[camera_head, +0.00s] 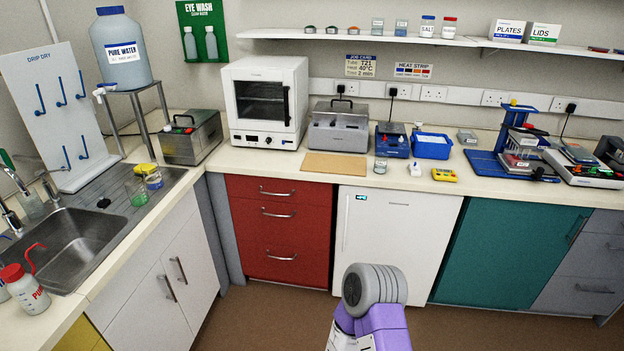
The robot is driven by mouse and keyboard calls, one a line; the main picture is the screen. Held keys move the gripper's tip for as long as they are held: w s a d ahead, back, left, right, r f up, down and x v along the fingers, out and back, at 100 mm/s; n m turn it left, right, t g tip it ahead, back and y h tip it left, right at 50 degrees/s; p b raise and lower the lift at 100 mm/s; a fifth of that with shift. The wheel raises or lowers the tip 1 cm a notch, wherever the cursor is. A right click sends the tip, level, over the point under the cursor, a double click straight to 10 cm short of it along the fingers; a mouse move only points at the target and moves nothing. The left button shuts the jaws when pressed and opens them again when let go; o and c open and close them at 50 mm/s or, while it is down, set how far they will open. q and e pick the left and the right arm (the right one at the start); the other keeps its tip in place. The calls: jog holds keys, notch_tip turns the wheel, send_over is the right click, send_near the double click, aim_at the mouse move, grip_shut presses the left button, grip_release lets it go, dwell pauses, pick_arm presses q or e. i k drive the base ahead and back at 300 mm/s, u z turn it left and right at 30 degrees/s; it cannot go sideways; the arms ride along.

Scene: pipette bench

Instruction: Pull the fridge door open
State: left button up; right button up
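The white fridge door (400,240) is set under the counter, between the red drawers and the teal cupboard. It looks shut and flush with the fronts beside it. A thin vertical handle strip (346,222) runs near its left edge, and a small blue label sits at its top left. Part of one of my arms, purple with a grey rounded joint, rises from the bottom edge and covers the lower left of the door. Neither gripper shows in this view, and I cannot tell whether anything touches the door.
Red drawers (265,223) stand left of the fridge and a teal cupboard (500,250) stands right. Brown floor (265,320) in front of the drawers is clear.

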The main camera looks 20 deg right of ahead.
aim_at(411, 231)
jog(key=z, duration=0.35)
jog(key=i, duration=1.8)
jog(key=z, duration=0.35)
